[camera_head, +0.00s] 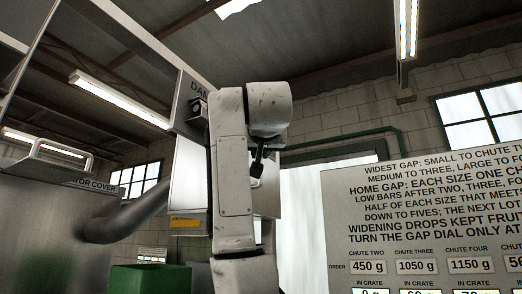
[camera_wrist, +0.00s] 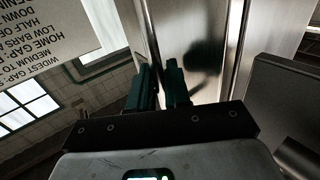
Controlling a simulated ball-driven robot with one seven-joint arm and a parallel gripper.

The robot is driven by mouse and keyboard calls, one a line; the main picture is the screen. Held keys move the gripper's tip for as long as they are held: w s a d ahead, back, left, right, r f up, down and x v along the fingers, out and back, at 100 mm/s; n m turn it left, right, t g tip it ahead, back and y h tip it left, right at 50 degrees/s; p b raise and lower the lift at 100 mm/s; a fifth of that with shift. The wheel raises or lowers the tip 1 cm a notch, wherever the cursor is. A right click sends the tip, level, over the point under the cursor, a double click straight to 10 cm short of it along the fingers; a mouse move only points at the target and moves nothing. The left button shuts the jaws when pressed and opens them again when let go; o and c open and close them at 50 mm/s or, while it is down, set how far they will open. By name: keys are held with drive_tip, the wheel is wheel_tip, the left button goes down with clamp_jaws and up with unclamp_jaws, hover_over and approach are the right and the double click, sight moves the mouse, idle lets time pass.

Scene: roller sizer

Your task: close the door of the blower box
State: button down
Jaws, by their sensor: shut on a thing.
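The blower box (camera_head: 188,170) is a pale metal box left of centre in the head view, with a yellow label low on its front. My arm hides much of it. Its door seems to be the pale panel (camera_head: 267,203) right of my arm, swung out from the box. My gripper (camera_head: 257,170) is at this panel, partly hidden by my wrist. In the wrist view, the two dark green fingers of my gripper (camera_wrist: 160,76) straddle the edge of the metal door (camera_wrist: 193,35), shut on it. How far the door stands open cannot be told.
A large sign board (camera_head: 420,200) stands to the right. A grey pipe (camera_head: 125,215) runs from the metal cover (camera_head: 45,215) at left toward the box. A green bin (camera_head: 150,279) is low at left. A green pipe (camera_head: 350,138) runs along the back wall.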

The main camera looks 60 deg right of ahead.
drive_tip(key=c, duration=1.3)
unclamp_jaws()
drive_tip(key=shift+w, duration=0.3)
drive_tip(key=shift+c, duration=0.2)
drive_tip(key=b+v, duration=0.3)
drive_tip(key=v, duration=0.8)
drive_tip(key=shift+s+b, duration=0.15)
drive_tip(key=shift+b, duration=0.25)
drive_tip(key=shift+d, duration=0.1)
